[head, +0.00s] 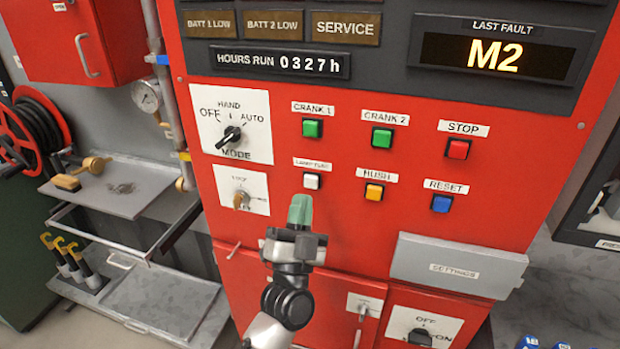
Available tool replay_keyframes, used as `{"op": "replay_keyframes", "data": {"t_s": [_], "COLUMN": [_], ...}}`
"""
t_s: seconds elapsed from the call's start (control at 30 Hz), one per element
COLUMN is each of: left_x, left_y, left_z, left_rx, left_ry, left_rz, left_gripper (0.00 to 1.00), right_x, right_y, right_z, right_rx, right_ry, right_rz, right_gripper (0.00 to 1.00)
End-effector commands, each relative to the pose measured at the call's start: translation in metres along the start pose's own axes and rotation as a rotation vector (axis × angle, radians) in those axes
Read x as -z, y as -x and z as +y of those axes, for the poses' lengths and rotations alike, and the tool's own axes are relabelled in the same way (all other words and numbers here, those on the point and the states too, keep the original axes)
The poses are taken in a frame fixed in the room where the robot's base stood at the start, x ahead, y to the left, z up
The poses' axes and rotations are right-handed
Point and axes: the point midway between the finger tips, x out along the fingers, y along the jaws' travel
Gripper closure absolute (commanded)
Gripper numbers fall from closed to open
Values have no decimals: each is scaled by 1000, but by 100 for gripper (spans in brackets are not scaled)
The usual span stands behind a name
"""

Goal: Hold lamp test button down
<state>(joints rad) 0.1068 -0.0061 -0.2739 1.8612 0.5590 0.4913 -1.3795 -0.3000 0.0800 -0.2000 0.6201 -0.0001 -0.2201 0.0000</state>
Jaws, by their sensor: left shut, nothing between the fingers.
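The lamp test button (311,181) is a small white square button on the red panel (350,235), under its white label (312,164). My left gripper (300,205) is shut and empty, with green fingertips pointing up at the panel. Its tips are just below the white button in the picture, and the whole button face shows above them. I cannot tell how far the tips are from the panel. My right gripper is not in view.
Green crank buttons (312,128), a red stop button (457,149), a yellow hush button (374,191) and a blue reset button (441,204) surround it. A mode switch (231,134) and key switch (240,200) are left. The fault display (495,55) reads M2. A grey settings cover (455,265) juts out lower right.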

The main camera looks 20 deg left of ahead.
Motion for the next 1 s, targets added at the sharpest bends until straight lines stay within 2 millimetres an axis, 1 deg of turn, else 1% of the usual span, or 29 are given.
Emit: {"op": "replay_keyframes", "data": {"t_s": [0.03, 0.1, 0.3, 0.57, 0.67, 0.77, 0.83, 0.87, 0.9, 0.97, 1.0], "left_x": [4, 7, 12, 11, 5, -18, -42, -55, -72, -97, -114], "left_y": [3, 8, 15, 16, 21, 39, 63, 76, 96, 129, 152], "left_z": [-3, -7, -12, -11, -4, 20, 45, 57, 73, 95, 108], "left_rx": [-2, -2, 0, -1, -25, -108, -201, -246, -309, -401, -459], "left_ry": [1, 0, 0, 0, 5, 21, 45, 58, 76, 106, 124], "left_rz": [-2, -1, 0, 0, -12, -59, -117, -149, -196, -274, -329], "left_gripper": [100, 100, 100, 100, 100, 100, 100, 100, 100, 100, 100], "right_x": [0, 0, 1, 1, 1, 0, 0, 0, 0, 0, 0], "right_y": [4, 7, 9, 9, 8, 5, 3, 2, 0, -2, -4], "right_z": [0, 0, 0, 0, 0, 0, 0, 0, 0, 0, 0], "right_rx": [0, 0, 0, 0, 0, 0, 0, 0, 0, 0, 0], "right_ry": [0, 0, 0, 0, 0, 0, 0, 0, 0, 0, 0], "right_rz": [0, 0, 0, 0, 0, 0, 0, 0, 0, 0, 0], "right_gripper": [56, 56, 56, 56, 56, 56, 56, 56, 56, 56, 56]}}
